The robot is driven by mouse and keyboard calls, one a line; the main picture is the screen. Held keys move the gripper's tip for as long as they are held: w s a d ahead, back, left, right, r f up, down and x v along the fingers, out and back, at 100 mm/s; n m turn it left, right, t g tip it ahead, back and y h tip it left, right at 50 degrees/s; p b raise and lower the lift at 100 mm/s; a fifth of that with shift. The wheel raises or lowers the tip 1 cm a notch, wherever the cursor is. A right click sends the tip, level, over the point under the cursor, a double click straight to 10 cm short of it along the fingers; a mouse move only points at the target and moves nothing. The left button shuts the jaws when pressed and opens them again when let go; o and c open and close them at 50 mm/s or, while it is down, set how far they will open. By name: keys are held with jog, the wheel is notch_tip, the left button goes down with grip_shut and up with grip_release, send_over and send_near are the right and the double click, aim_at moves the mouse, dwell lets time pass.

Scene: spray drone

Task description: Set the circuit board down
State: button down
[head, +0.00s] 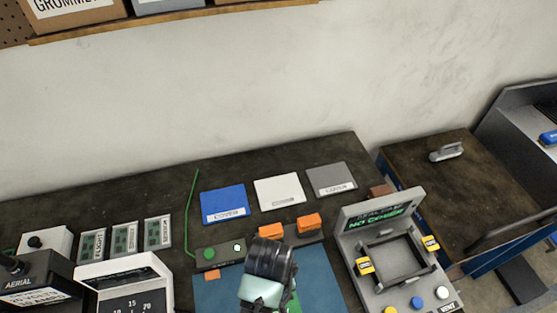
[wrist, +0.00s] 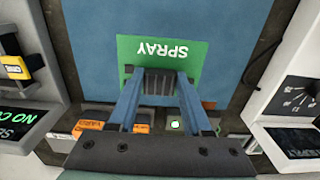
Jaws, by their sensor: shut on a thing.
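The circuit board (wrist: 185,52) is a green board marked SPRAY in the wrist view, over the blue mat (wrist: 150,18). My gripper (wrist: 158,76) is shut on the grey ridged block on the board, with one finger on each side. Whether the board touches the mat or hangs just above it, I cannot tell. In the head view my wrist hides nearly all of the board and the fingertips; the blue mat (head: 215,293) shows there at the front of the bench.
Blue (head: 223,203), white (head: 278,190) and grey (head: 331,179) covers lie behind the mat. Orange blocks (head: 308,222) sit at its back edge. A grey test fixture (head: 352,238) with yellow clamps stands right; a white device (head: 122,280) with a dark panel stands left.

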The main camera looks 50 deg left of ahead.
jog(key=f, duration=0.2)
jog(key=s+f, duration=0.1)
jog(key=f, duration=0.1)
jog(key=shift+s+d+f, duration=0.1)
jog(key=shift+d, duration=0.25)
jog(key=shift+a+f, duration=0.1)
jog(key=shift+f, duration=2.35)
jog(key=shift+f, duration=0.1)
jog(key=shift+c, duration=1.7)
grip_release()
notch_tip(320, 180, up, 12)
jog(key=shift+r, duration=0.1)
